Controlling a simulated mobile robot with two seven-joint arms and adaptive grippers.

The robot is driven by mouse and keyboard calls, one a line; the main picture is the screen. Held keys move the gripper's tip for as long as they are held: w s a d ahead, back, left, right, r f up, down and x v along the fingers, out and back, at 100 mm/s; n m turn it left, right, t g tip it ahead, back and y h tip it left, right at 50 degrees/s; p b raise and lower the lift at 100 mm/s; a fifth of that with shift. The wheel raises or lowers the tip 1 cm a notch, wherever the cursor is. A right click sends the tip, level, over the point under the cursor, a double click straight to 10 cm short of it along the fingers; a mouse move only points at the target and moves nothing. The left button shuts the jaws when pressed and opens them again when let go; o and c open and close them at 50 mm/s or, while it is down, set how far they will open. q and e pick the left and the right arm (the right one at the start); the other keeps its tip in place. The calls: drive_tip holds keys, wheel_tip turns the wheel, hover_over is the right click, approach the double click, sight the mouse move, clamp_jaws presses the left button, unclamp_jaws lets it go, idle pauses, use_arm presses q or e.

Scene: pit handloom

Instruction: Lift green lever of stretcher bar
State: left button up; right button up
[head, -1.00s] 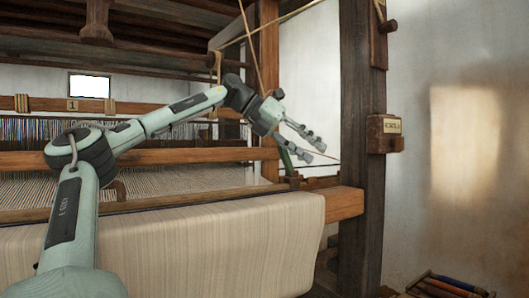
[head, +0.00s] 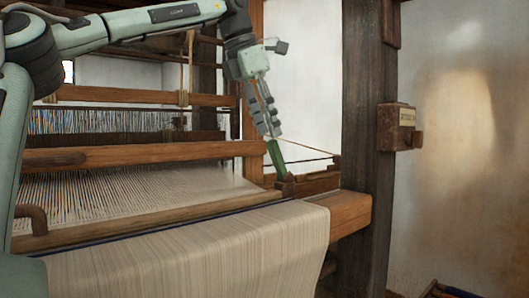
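The green lever (head: 276,159) stands up from a wooden piece (head: 308,183) near the right end of the woven cloth. It leans slightly to the left at its top. My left gripper (head: 272,133) points down from above, with its fingertips at the top of the lever. The fingers overlap in this view, so I cannot tell whether they are closed on it. The lever's upper end is hidden by the fingers. My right gripper is not in view.
Cream cloth (head: 200,252) wraps over the front beam. A thick dark post (head: 367,140) with a small labelled box (head: 398,127) stands to the right of the lever. Warp threads (head: 120,192) stretch behind at left. A thin cord (head: 305,147) runs near the lever.

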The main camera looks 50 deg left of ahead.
sight(278, 160)
use_arm(q)
drive_tip(key=x, duration=0.7)
drive_tip(key=shift+f, duration=0.2)
clamp_jaws()
